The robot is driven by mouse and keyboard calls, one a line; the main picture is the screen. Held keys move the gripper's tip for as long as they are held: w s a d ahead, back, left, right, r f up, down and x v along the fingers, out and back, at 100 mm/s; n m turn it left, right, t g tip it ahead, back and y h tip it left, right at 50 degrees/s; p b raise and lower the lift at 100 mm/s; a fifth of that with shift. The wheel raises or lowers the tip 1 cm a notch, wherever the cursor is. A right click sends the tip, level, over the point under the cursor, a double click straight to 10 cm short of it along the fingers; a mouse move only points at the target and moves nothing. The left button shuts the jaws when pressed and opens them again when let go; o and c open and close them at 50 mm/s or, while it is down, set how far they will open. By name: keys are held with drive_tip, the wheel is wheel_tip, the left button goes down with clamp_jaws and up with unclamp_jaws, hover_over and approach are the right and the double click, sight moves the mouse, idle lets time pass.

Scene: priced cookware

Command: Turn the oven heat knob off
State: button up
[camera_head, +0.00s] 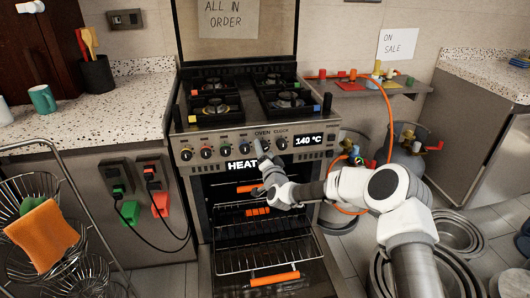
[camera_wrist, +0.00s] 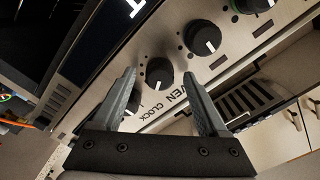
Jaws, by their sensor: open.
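The oven (camera_head: 217,205) has a row of black knobs with white marks along its front panel, above a HEAT label (camera_head: 242,164). In the wrist view, one black knob (camera_wrist: 158,70) sits between my open fingertips, which look apart from it; its white mark points toward the picture's lower left. My gripper (camera_wrist: 159,76) is at the panel's right part, near the OVEN CLOCK lettering; in the head view my gripper (camera_head: 261,150) covers part of this area. Another knob (camera_wrist: 136,104) is partly hidden by the left finger. I cannot tell for sure which knob is the heat knob.
A display (camera_head: 308,140) reads 140 °C right of the knobs. More knobs (camera_wrist: 204,40) line the panel. The oven door (camera_head: 250,285) appears lowered, with a rack (camera_head: 262,255) extended below my arm. A wire basket stand (camera_head: 75,240) stands at left.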

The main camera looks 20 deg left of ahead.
clamp_jaws()
drive_tip(key=shift+n+b, duration=0.3)
drive_tip(key=n+b, duration=0.3)
drive_tip(key=n, duration=0.2)
drive_tip(key=shift+f+n+b, duration=0.15)
drive_tip(key=shift+n+b, duration=0.15)
drive_tip(key=shift+b, duration=0.1)
drive_tip(key=n+b, duration=0.3)
drive_tip(key=n, duration=0.2)
drive_tip(key=shift+n, duration=0.3)
drive_tip(key=shift+b, duration=0.35)
unclamp_jaws()
